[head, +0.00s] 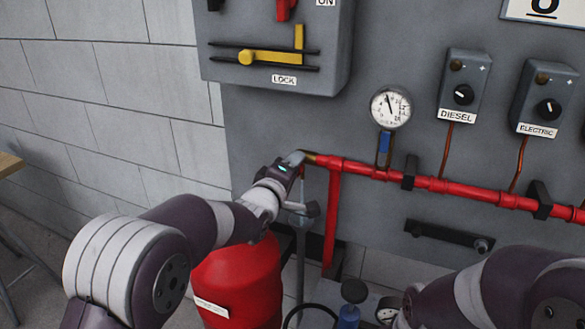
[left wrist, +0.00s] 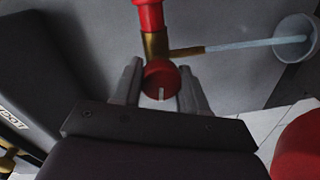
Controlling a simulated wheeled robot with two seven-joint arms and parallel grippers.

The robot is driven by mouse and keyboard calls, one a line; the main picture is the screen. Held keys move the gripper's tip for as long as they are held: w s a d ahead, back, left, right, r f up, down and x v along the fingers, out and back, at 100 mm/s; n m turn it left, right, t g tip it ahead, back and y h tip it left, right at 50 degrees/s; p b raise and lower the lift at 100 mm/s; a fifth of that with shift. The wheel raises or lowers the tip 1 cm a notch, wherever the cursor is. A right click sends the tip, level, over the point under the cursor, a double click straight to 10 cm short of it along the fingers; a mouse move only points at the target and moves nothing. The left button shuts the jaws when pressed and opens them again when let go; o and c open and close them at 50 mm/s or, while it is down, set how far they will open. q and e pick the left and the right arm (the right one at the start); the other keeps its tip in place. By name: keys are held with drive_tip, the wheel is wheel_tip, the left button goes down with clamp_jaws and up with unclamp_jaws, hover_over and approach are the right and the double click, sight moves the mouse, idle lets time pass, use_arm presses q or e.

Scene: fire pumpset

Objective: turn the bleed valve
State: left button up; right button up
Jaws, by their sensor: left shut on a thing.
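The bleed valve's round red knob (left wrist: 160,76) shows in the left wrist view, below a brass fitting (left wrist: 155,46) at the end of a red pipe. My left gripper (left wrist: 161,84) has one finger on each side of the knob and is shut on it. A pale bluish stream (left wrist: 238,47) runs from the brass spout to a grey cup (left wrist: 293,40). In the head view my left gripper (head: 294,162) is at the left end of the red pipe (head: 440,185), and it hides the knob. My right arm shows at lower right; its gripper is out of view.
A grey panel carries a pressure gauge (head: 390,107), a diesel switch box (head: 463,86) and an electric switch box (head: 543,98). A box with a yellow lever (head: 272,57) hangs above my left gripper. A red tank (head: 238,282) stands below my left arm.

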idle(0.3)
use_arm(q)
drive_tip(key=o, duration=1)
drive_tip(key=shift+o, duration=0.2)
drive_tip(key=b+v, duration=0.1)
drive_tip(key=v, duration=1.1)
drive_tip(key=shift+s, duration=0.35)
drive_tip(key=shift+a, duration=0.2)
